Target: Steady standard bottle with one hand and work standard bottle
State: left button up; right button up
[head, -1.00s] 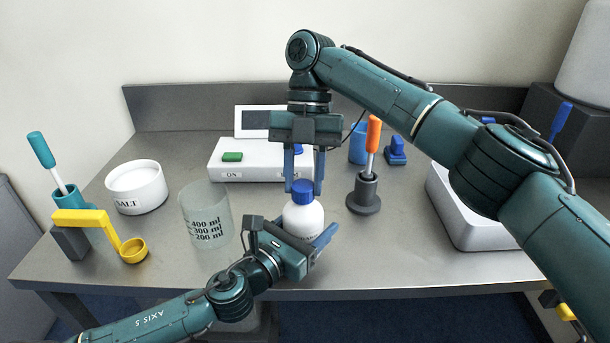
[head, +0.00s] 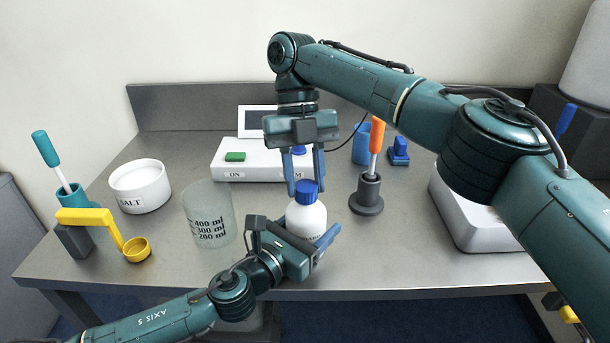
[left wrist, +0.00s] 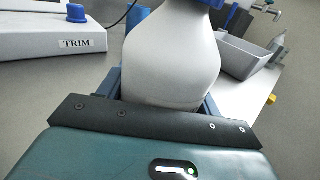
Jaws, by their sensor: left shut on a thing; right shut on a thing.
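The standard bottle is white (head: 305,218) with a blue cap (head: 307,190) on top, and stands near the table's front middle. My left gripper (head: 307,238) is shut around its body from the front. In the left wrist view the white bottle body (left wrist: 172,55) sits between the blue fingers, its cap cut off by the top edge. My right gripper (head: 306,186) comes down from above, its two blue fingers shut on the cap's sides. The bottle's lower part is hidden behind the left gripper.
A graduated beaker (head: 208,215) stands close left of the bottle. A grey holder (head: 369,195) with an orange-handled tool is to the right. A white console (head: 262,172) is behind. A salt tub (head: 139,186) and yellow scoop (head: 136,249) are at left.

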aim_at(304, 182)
jog(key=n, duration=0.2)
jog(key=n+h, duration=0.1)
jog(key=shift+a+f+n+t, duration=0.1)
jog(key=shift+f+n+t, duration=0.1)
jog(key=shift+n+t, duration=0.15)
jog(key=shift+r, duration=1.35)
jog(key=shift+r, duration=0.1)
jog(key=shift+r, duration=1.95)
